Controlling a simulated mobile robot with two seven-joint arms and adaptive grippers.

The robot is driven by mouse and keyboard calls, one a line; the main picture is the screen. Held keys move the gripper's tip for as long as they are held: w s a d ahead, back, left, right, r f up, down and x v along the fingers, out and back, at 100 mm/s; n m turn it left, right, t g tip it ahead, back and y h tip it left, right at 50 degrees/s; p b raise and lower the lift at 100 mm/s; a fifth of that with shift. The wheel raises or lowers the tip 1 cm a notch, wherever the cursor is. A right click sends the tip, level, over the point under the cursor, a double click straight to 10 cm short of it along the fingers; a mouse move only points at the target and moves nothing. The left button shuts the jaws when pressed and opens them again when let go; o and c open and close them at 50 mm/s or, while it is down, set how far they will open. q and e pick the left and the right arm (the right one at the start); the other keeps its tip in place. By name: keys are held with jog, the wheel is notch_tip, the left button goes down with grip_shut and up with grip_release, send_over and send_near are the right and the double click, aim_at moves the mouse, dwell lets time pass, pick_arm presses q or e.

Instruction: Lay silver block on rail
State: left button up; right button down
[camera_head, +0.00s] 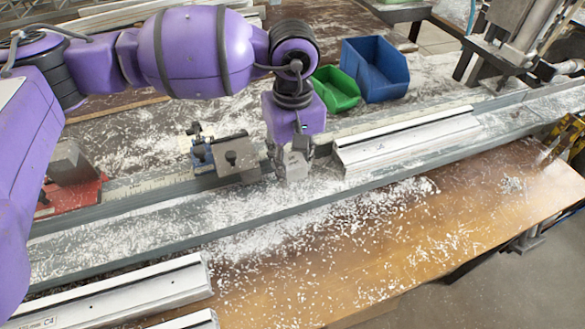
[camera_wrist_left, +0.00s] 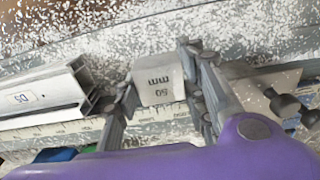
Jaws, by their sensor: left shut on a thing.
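My left gripper (camera_head: 291,150) points down over the rail (camera_head: 225,205), between the clamp stop on the left and a profile on the right. It is shut on the silver block (camera_head: 294,167). In the left wrist view the silver block (camera_wrist_left: 158,84), marked "50 mm", sits between the two fingers (camera_wrist_left: 157,95). The block is at or just above the rail's surface; I cannot tell if it touches. My right gripper is not in view.
A white profile (camera_head: 410,140) lies right of the block. A clamp stop (camera_head: 235,155) stands left of it. Green (camera_head: 336,90) and blue (camera_head: 375,68) bins stand behind. White shavings cover the bench.

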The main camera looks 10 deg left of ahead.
aim_at(293, 162)
pick_arm(q)
jog(key=shift+f, duration=1.25)
jog(key=shift+s, duration=0.1)
jog(key=shift+f, duration=0.2)
jog(key=o, duration=1.2)
notch_tip(293, 162, up, 12)
jog(key=shift+r+b, duration=0.25)
jog(key=shift+b, duration=0.05)
jog(key=shift+f, duration=0.1)
